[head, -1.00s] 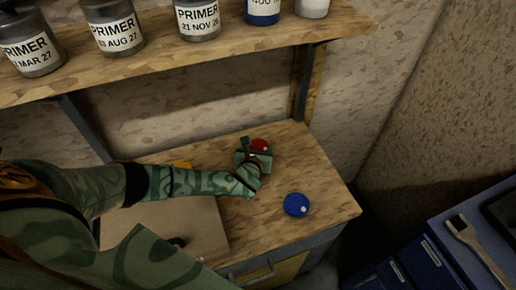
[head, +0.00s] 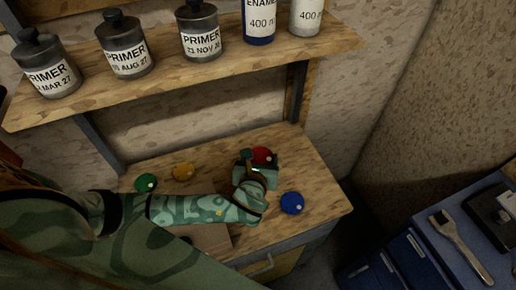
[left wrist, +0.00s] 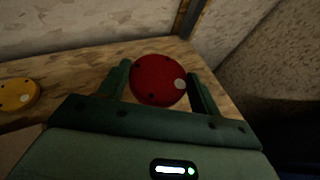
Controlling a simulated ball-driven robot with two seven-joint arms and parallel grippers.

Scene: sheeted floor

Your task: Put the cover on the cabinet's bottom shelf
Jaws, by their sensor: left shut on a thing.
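A red round cover (head: 263,155) with a pale spot is at the back of a wooden cabinet top (head: 310,180). My left gripper (head: 258,162) is shut on it, its fingers on either side. In the left wrist view the red cover (left wrist: 158,80) sits between the two dark green fingers (left wrist: 157,86). I cannot tell whether it is lifted off the wood. The cabinet has a grey front edge and a handle (head: 262,267); its bottom shelf is not visible. My right gripper is not in view.
A shelf (head: 180,80) above carries several labelled bottles.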

